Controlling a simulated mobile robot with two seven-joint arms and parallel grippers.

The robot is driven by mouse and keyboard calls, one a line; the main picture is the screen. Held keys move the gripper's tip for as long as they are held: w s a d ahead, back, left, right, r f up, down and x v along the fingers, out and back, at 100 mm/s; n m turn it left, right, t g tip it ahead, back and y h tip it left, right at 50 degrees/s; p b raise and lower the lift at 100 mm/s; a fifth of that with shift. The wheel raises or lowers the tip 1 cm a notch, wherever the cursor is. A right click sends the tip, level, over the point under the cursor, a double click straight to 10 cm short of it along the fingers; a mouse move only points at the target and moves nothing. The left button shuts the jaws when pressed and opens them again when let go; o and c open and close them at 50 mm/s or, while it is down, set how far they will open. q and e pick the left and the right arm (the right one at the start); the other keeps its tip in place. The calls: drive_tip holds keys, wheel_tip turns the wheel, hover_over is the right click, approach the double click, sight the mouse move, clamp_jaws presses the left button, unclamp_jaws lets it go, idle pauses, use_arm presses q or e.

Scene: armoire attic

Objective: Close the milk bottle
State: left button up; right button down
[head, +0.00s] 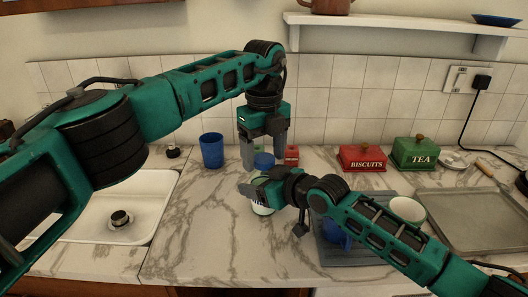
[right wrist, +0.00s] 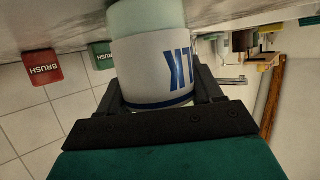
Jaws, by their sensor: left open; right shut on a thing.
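The milk bottle (right wrist: 165,68) is pale green with a white label and blue lettering. My right gripper (right wrist: 160,92) is shut around it. In the head view only a small pale part of the bottle (head: 262,209) shows below my right gripper (head: 262,190), which hides most of it. A blue round thing (head: 264,160), which looks like the bottle's cap, is seen between the fingertips of my left gripper (head: 264,153). The left gripper points down with its fingers apart. I cannot tell whether the blue thing touches the fingers or the bottle.
A blue cup (head: 211,150) stands left of my left gripper. A red box (head: 291,155), a red biscuit tin (head: 362,158) and a green tea tin (head: 413,152) stand along the wall. A sink (head: 110,205) is at left, a metal tray (head: 470,218) at right. The front-left counter is clear.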

use_arm(q)
drive_tip(key=shift+r, duration=2.3)
drive_tip(key=shift+c, duration=0.4)
drive_tip(key=r+n, duration=0.1)
drive_tip(key=n, duration=0.2)
drive_tip(key=shift+r, duration=0.4)
drive_tip(key=n, duration=0.1)
drive_tip(key=r+n, duration=0.1)
drive_tip(key=n, duration=0.1)
drive_tip(key=shift+r+n, duration=0.3)
drive_tip(key=shift+f, duration=4.05)
